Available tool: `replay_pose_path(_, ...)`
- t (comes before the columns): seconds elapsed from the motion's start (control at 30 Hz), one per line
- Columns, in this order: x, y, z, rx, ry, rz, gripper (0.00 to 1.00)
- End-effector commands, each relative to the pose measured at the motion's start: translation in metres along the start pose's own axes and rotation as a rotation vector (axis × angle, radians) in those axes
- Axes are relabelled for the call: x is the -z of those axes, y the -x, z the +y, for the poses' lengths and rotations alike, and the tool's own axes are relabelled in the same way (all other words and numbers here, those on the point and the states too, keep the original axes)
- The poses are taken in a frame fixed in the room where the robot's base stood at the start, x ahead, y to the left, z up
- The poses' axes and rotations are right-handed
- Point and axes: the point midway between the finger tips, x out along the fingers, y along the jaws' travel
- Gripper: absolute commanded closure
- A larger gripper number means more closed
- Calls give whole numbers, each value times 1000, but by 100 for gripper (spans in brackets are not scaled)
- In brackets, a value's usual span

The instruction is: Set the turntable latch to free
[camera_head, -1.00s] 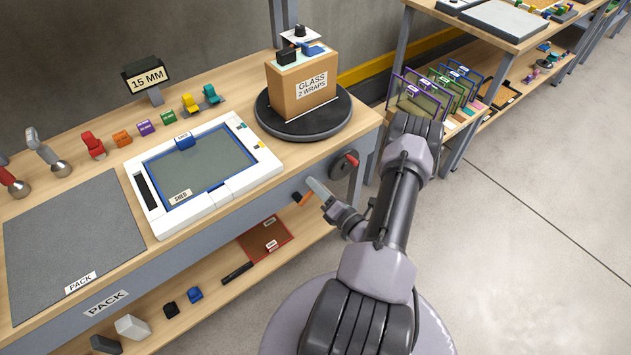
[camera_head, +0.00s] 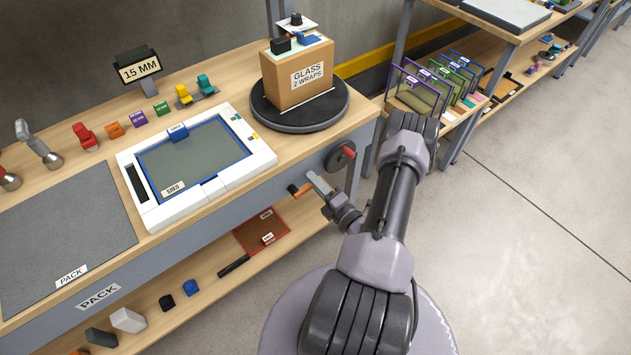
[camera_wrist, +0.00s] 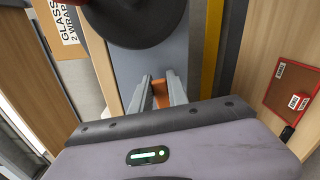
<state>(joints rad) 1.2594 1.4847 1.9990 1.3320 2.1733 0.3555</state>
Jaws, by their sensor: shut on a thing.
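The round dark turntable (camera_head: 300,118) sits on the right end of the bench top with a cardboard box (camera_head: 285,88) on it. An orange handle (camera_head: 294,190) sticks out from the bench front below it. A dark disc (camera_head: 338,160) with a red grip (camera_head: 348,153) is on the bench front to its right; I cannot tell which of these is the latch. My gripper (camera_head: 310,184) is at the orange handle. In the wrist view my gripper (camera_wrist: 160,88) is shut on the orange handle (camera_wrist: 160,93), which shows between the fingers. The handle's far end is hidden.
A white-framed tray (camera_head: 220,185) and a grey mat (camera_head: 60,225) lie on the bench top. A lower shelf holds a red-brown panel (camera_head: 262,233) and small blocks. A rack with coloured frames (camera_head: 440,85) stands at the right. The floor at right is clear.

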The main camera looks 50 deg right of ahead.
Motion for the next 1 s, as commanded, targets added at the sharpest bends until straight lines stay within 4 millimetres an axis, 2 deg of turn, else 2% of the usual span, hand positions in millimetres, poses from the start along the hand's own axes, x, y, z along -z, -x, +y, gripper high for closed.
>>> replay_pose_path(0.27, 1, 0, 0, 0, -3, 2, 100)
replay_pose_path(0.3, 1, 0, 0, 0, -3, 2, 76)
replay_pose_path(0.4, 1, 0, 0, 0, -2, 2, 58)
replay_pose_path(0.77, 0, 5, 0, 1, -2, 0, 58)
replay_pose_path(0.87, -1, 21, 1, 3, -3, -3, 58)
replay_pose_path(1.0, -2, 61, 3, 2, -4, -9, 58)
